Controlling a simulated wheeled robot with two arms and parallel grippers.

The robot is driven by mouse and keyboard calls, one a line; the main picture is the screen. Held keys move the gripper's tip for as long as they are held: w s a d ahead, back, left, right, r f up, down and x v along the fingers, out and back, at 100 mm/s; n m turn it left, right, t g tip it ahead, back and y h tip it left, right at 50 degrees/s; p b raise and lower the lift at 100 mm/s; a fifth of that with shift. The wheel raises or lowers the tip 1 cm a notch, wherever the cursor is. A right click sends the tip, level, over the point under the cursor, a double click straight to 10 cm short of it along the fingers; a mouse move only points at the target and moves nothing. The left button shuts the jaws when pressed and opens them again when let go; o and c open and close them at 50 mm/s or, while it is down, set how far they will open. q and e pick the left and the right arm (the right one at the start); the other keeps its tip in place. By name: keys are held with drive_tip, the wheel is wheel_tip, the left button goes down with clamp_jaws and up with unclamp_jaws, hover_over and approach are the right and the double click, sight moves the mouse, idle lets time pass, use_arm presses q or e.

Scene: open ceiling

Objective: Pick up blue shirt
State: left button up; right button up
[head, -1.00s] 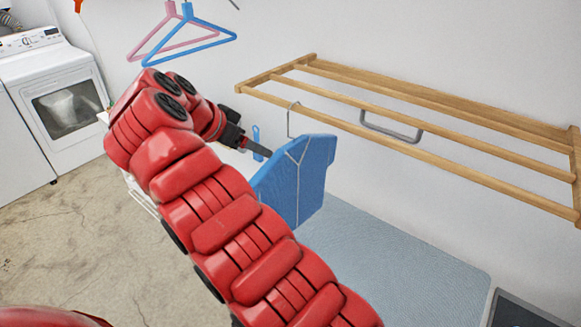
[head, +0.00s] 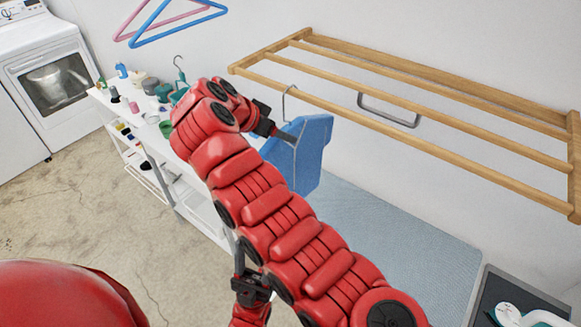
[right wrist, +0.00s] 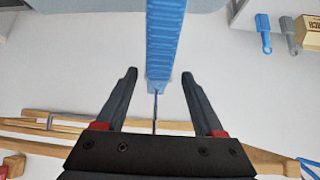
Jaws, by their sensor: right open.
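The blue shirt (head: 312,155) hangs from a metal hanger hook (head: 284,100) at the front rail of the wooden rack (head: 400,130). My right arm reaches up across the head view, and its gripper (head: 288,138) is at the shirt's upper left side. In the right wrist view, the right gripper (right wrist: 158,78) is open, its fingers either side of the thin hanger stem. The shirt (right wrist: 165,40) shows as a narrow blue strip just beyond the fingertips. My left gripper (head: 246,276) is low, partly hidden behind the right arm; its jaws are unclear.
A grey hanger bar (head: 390,112) hangs farther right on the rack. Pink and blue hangers (head: 180,28) are at the upper left. A white shelf (head: 200,210) with bottles and pots stands left. A washing machine (head: 50,75) is behind it. A light blue surface (head: 400,240) lies below the rack.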

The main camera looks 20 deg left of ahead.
sight(290, 157)
drive_tip(key=p+x, duration=0.4)
drive_tip(key=x, duration=0.1)
drive_tip(key=shift+w+d, duration=0.15)
drive_tip(key=shift+d, duration=0.1)
drive_tip(key=shift+c, duration=1.3)
clamp_jaws()
